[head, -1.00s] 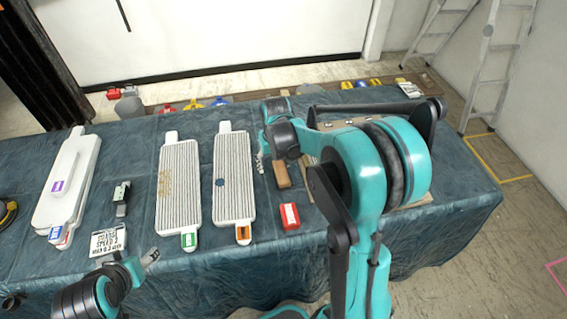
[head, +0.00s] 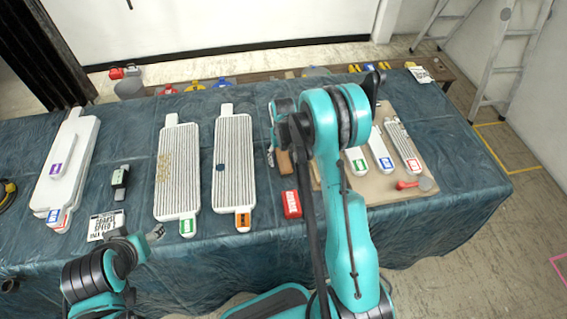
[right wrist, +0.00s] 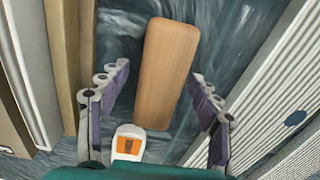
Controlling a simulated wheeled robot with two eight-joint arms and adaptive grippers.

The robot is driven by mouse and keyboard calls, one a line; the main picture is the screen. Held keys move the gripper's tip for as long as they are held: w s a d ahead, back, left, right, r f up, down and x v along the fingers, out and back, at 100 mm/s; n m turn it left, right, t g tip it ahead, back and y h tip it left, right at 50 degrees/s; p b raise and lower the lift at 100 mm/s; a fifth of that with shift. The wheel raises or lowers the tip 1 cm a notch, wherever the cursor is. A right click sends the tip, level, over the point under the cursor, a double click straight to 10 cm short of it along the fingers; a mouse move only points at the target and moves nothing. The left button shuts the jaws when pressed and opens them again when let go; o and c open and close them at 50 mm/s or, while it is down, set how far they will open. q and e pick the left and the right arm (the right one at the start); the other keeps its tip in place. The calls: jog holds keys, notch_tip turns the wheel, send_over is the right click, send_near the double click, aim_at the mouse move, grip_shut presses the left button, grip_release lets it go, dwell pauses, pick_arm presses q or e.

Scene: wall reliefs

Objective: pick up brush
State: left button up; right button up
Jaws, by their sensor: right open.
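A plain brown wooden block (head: 284,164), which may be the brush, lies on the blue cloth right of the striped panels; I see no bristles. In the right wrist view the block (right wrist: 167,75) lies lengthwise between the open fingers of my right gripper (right wrist: 158,108), apart from both. A white piece with an orange label (right wrist: 128,142) shows at its near end. In the head view my right gripper (head: 272,145) is by the block, partly hidden by my arm. My left gripper (head: 155,234) is low at the table's front edge; its jaws are unclear.
Two striped panels (head: 178,170) (head: 233,165) lie left of the block, and a red box (head: 291,204) lies in front of it. A board (head: 380,190) with several labelled tools is to the right. White panels (head: 68,165) are at the left.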

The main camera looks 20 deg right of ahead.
aim_at(283, 157)
jog(key=shift+f, duration=0.4)
jog(key=shift+r, duration=0.1)
jog(key=c, duration=1.3)
jog(key=shift+r, duration=0.1)
notch_tip(283, 157, up, 4)
jog(key=shift+r+p, duration=0.1)
jog(key=shift+p, duration=0.8)
jog(key=s+d+r, duration=0.2)
jog(key=s, duration=0.1)
jog(key=s+d+r+p, duration=0.1)
jog(key=s+d+r, duration=0.1)
jog(key=s, duration=0.1)
jog(key=s+d+r+p, duration=0.1)
jog(key=s+d+r, duration=0.1)
jog(key=s, duration=0.2)
jog(key=shift+r, duration=0.3)
